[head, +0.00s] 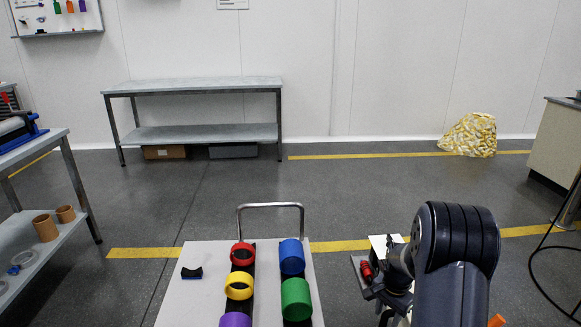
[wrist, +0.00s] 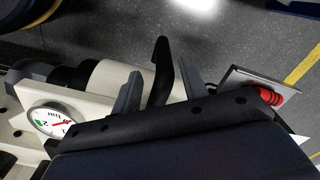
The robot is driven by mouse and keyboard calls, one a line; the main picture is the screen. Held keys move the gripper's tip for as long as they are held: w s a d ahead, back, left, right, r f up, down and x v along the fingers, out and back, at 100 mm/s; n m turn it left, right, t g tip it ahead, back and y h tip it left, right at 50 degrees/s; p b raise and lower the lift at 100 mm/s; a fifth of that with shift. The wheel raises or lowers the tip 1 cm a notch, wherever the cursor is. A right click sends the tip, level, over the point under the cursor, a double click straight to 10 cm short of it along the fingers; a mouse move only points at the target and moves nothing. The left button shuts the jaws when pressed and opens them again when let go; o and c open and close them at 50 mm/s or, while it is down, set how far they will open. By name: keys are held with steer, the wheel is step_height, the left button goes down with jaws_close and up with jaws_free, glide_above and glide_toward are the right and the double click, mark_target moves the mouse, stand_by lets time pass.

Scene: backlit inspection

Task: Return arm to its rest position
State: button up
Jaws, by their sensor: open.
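My arm (head: 452,262) rises at the lower right of the head view, bent over, with its wrist end to the left. My gripper (wrist: 160,76) shows in the wrist view with its two grey fingers apart. A black curved lever (wrist: 161,50) stands between the fingers, and I cannot tell whether they touch it. A cream cylindrical body (wrist: 108,80) lies behind the left finger. In the head view the fingers are too small and dark to make out clearly.
A pressure gauge (wrist: 50,121) and a red part on a metal plate (wrist: 264,93) flank my gripper. A cart (head: 200,296) with coloured rings is left of my arm. A bench (head: 195,86) stands by the wall. The floor between (head: 260,185) is clear.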

mark_target(386, 325)
step_height(386, 325, down, 4)
steer(key=shift+f+b, duration=0.15)
steer(key=shift+b, duration=0.45)
steer(key=shift+s, duration=0.45)
steer(key=shift+s, duration=0.1)
